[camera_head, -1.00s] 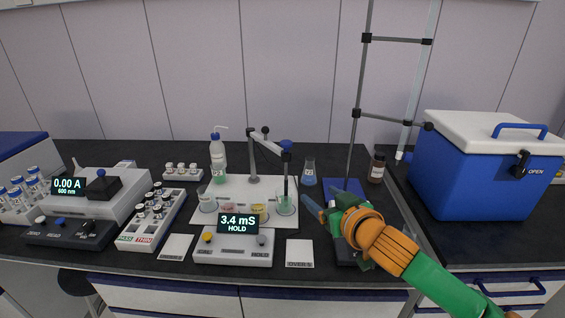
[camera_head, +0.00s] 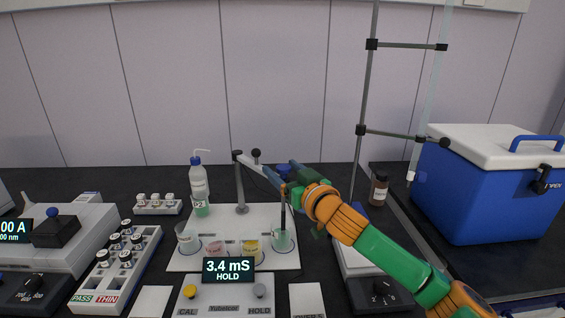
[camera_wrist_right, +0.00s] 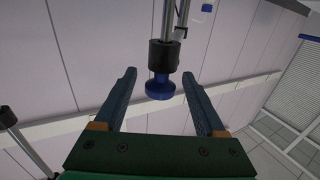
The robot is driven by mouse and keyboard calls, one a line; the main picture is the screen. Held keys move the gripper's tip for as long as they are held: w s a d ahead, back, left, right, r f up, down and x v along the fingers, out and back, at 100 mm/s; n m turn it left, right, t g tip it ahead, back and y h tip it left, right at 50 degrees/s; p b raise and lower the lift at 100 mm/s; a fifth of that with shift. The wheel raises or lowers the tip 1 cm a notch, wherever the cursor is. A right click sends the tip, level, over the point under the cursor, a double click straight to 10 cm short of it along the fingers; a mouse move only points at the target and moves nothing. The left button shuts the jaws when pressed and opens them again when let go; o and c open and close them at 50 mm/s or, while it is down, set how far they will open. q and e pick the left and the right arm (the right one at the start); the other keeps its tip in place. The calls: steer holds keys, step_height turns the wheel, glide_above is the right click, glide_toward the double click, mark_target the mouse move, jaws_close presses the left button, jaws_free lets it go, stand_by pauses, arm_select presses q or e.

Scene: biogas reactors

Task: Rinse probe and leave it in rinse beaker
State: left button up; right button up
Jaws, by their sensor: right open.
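The probe (camera_head: 283,215) hangs upright from the jointed stand arm (camera_head: 241,185), its lower end in the greenish beaker (camera_head: 283,241) at the right of the white mat. Its blue cap (camera_head: 283,169) is partly hidden by my right gripper (camera_head: 280,172). In the right wrist view a blue knob (camera_wrist_right: 159,90) under a black holder shows between the fingers of my open right gripper (camera_wrist_right: 160,73), touching neither. Other beakers stand to the left: a clear one (camera_head: 187,240), a pinkish one (camera_head: 214,248) and a yellow one (camera_head: 250,247). I cannot read which is the rinse beaker.
The meter (camera_head: 228,270) reads 3.4 mS HOLD in front of the mat (camera_head: 220,218). A wash bottle (camera_head: 199,188) stands at its back left. A tall rod stand (camera_head: 366,100), brown bottle (camera_head: 378,190) and blue cooler (camera_head: 490,195) are on the right.

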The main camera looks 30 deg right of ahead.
jaws_close()
stand_by(0.3)
stand_by(1.2)
